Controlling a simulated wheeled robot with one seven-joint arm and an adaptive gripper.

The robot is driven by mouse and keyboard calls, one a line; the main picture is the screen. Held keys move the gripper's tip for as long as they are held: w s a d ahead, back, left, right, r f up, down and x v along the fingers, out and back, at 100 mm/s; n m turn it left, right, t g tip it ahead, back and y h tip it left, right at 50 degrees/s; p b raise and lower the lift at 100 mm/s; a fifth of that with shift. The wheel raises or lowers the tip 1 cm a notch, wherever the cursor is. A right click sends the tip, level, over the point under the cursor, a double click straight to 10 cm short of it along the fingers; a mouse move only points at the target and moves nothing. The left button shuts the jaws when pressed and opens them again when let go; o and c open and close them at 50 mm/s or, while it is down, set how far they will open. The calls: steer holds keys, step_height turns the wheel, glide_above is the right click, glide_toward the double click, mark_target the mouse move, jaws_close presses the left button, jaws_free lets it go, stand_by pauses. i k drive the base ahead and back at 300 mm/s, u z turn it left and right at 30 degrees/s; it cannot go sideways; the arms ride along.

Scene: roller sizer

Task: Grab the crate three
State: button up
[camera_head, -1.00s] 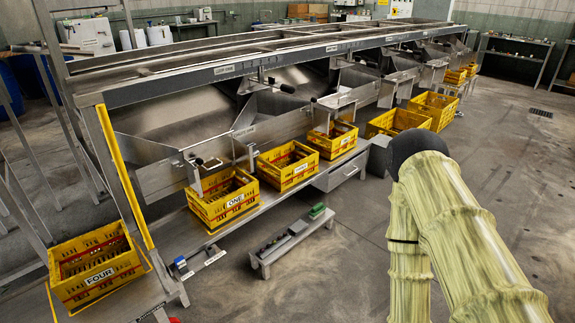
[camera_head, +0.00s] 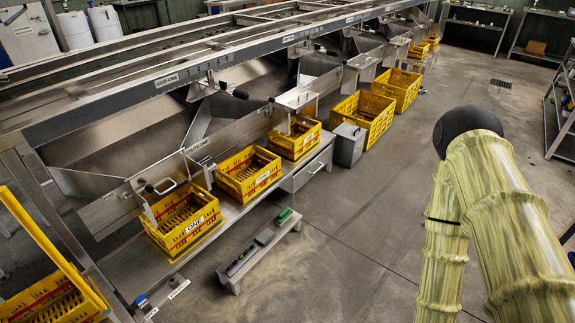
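Yellow crates with red bands stand in a row on a metal shelf below the sizer's chutes. The nearest in the row, crate ONE (camera_head: 183,229), has a readable label. Behind it stand a second crate (camera_head: 248,174) and a third crate (camera_head: 294,138); their labels are too small to read surely, so I cannot confirm which is crate three. The third crate sits below a chute mouth, past the second. My arm, in a pale green sleeve with a black rounded joint, shows at the right, apart from the crates. My gripper is out of view.
Large yellow crates (camera_head: 362,116) stand on the floor beyond a grey box (camera_head: 349,145). A low metal bench (camera_head: 262,246) stands before the shelf. Another yellow crate (camera_head: 45,298) is cut off at lower left. The floor between the bench and my arm is clear.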

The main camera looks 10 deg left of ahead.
mark_target(268, 171)
steer(key=u, duration=0.1)
steer(key=i, duration=0.95)
steer(key=u, duration=1)
steer(key=i, duration=1.1)
steer(key=u, duration=0.25)
